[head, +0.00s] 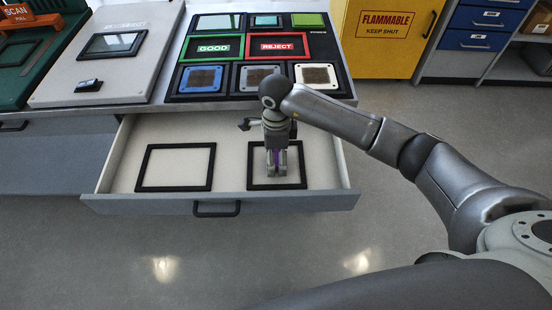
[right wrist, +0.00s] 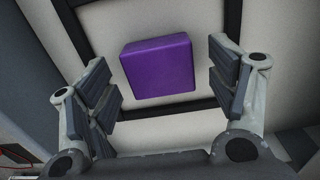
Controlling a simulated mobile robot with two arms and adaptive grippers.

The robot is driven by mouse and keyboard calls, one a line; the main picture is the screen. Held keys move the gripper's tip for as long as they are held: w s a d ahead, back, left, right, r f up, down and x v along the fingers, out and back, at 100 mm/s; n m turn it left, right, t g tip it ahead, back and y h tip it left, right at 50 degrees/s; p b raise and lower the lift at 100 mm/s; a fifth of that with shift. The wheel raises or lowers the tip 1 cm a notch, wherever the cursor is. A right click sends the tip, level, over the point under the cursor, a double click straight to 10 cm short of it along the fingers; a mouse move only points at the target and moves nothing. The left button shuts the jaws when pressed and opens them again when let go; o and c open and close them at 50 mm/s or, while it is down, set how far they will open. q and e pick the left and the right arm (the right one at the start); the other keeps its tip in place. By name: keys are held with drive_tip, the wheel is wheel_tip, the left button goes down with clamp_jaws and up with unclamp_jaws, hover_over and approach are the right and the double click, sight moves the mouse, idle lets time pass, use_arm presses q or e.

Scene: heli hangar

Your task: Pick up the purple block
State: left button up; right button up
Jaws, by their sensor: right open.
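The purple block (right wrist: 158,68) lies in the open drawer, inside the right black square frame (head: 250,170). In the head view only a sliver of the block (head: 275,158) shows between the fingers; the rest is hidden behind my right gripper. My right gripper (head: 277,170) points down over that frame. In the right wrist view my right gripper (right wrist: 168,95) is open, with one finger on each side of the block and a visible gap on both sides. My left gripper is not in view.
The drawer (head: 115,165) stands pulled out below the counter, its walls around the gripper. A second black frame (head: 140,165) in it is empty. Above are a sorting panel with a GOOD sign (head: 213,48) and a REJECT sign (head: 277,46). A yellow cabinet (head: 388,40) stands at the back right.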

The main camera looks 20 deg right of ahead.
drive_tip(key=shift+f, duration=0.65)
drive_tip(key=c, duration=1.2)
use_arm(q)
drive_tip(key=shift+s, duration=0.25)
use_arm(e)
drive_tip(key=shift+r, duration=0.1)
